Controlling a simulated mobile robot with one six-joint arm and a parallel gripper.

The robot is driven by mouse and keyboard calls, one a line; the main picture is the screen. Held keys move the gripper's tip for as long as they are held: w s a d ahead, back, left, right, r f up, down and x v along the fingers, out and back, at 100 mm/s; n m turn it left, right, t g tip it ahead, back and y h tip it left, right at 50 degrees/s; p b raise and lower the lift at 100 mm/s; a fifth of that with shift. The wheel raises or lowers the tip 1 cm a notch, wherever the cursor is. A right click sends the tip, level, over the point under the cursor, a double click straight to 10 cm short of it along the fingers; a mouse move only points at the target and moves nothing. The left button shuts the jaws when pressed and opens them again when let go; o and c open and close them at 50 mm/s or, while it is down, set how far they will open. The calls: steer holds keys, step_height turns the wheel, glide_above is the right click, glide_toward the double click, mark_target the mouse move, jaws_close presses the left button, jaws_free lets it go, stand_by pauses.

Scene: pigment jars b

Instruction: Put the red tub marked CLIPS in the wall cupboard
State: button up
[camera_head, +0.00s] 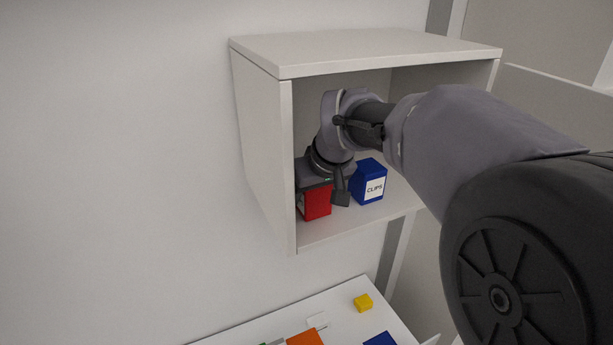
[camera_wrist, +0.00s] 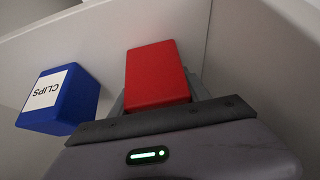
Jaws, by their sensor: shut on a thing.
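The red tub (camera_head: 317,203) is inside the wall cupboard (camera_head: 262,150), near its left wall. A sliver of white label shows at the tub's left edge in the head view, but its text cannot be read. My gripper (camera_head: 325,192) reaches in through the cupboard's open front and is shut on the red tub. In the wrist view the red tub (camera_wrist: 155,74) sits beyond the gripper body, and the fingers are mostly hidden. The tub is at or close to the cupboard floor; I cannot tell whether it touches.
A blue tub (camera_head: 368,181) marked CLIPS stands in the cupboard just right of my gripper; it also shows in the wrist view (camera_wrist: 62,100).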

steer(key=shift+s+d, duration=0.1)
steer(key=shift+s, duration=0.05)
steer(key=shift+f, duration=0.15)
steer(key=o, duration=1.5)
steer(key=shift+c, duration=0.2)
